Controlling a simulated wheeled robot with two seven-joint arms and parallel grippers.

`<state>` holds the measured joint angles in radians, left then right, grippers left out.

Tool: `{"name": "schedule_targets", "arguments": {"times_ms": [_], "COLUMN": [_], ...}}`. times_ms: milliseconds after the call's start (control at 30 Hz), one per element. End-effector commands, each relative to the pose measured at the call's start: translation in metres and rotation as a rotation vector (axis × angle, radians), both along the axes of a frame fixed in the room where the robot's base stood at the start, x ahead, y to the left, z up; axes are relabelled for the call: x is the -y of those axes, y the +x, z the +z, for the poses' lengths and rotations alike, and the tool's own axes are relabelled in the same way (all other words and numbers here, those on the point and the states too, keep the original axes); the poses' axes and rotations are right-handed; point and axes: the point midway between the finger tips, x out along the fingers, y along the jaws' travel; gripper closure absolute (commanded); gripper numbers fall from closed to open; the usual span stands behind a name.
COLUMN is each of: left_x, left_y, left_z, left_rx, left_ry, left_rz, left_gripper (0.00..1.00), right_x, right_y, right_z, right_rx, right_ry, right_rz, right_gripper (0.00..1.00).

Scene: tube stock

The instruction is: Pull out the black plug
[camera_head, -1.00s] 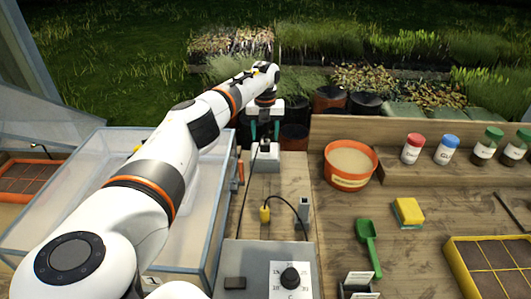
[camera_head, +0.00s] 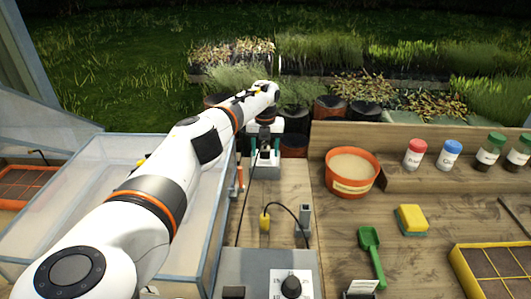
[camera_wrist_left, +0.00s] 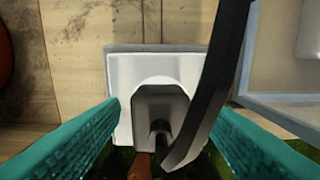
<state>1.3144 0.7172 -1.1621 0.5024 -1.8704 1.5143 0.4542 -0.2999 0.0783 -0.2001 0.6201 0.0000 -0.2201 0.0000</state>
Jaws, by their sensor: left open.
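The white socket block (camera_head: 265,170) stands at the back of the wooden bench. It also shows in the left wrist view (camera_wrist_left: 125,72). The black plug (camera_head: 264,157) is at the block, small and partly hidden by my gripper. Its black cable (camera_wrist_left: 213,95) curves across the left wrist view in front of the block. My left gripper (camera_head: 265,151) is open, pointing down, with one teal finger on each side of the plug. The fingers also flank the block's recess in the wrist view. I cannot tell whether they touch the plug. My right gripper is not in view.
A clear bin (camera_head: 212,235) is left of the block, under my arm. A yellow plug (camera_head: 265,222) and a grey control box (camera_head: 250,265) are in front. An orange pot (camera_head: 351,185), sponge (camera_head: 411,220) and green scoop (camera_head: 371,258) lie right.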

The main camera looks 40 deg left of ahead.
Motion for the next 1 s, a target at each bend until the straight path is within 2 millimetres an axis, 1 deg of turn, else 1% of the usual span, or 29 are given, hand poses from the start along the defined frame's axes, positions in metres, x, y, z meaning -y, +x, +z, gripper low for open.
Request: {"name": "schedule_targets", "arguments": {"times_ms": [100,967,1000], "left_x": [0.0001,0.0000,0.0001], "left_y": [0.0000,-0.0001,-0.0002], "left_z": [0.0006,-0.0003,-0.0003], "left_rx": [0.000,-0.001,-0.001], "left_ry": [0.000,0.001,0.001], "left_rz": [0.000,0.000,0.000], "left_gripper": [0.44,0.44,0.50], "right_x": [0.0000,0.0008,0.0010], "right_y": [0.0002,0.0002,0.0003], "right_z": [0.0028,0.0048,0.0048], "right_rx": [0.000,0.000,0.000], "right_ry": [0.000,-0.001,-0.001], "right_rz": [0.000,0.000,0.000], "right_gripper": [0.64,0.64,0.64]}}
